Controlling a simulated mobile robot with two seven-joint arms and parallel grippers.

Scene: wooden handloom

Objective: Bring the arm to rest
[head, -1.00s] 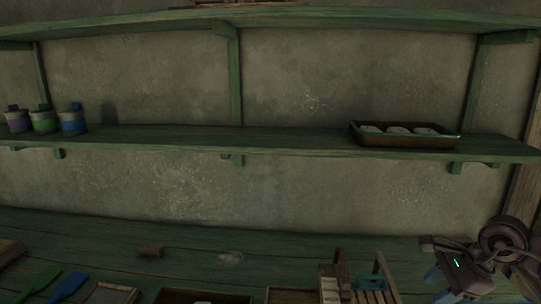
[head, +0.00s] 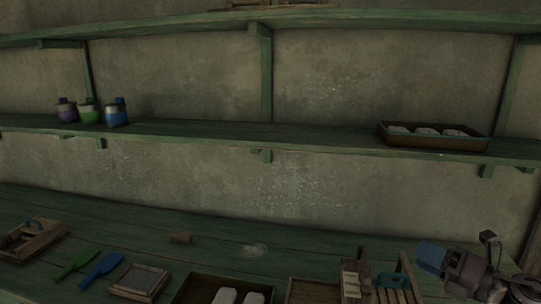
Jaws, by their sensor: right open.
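My right gripper (head: 432,262) is at the lower right, above the green workbench (head: 330,246). A blue fingertip points left, and its jaws are open with nothing seen between them. It is just right of a small slatted wooden rack (head: 395,280) on the bench; I cannot tell whether they touch. Part of my right arm is cut off by the picture's right edge. My left gripper is not in view.
A green paddle (head: 78,264) and a blue paddle (head: 101,270) lie at the bench's left, near a wooden frame (head: 140,284). A shelf above holds several jars (head: 116,113) and a tray (head: 434,141). The bench's middle back is mostly clear.

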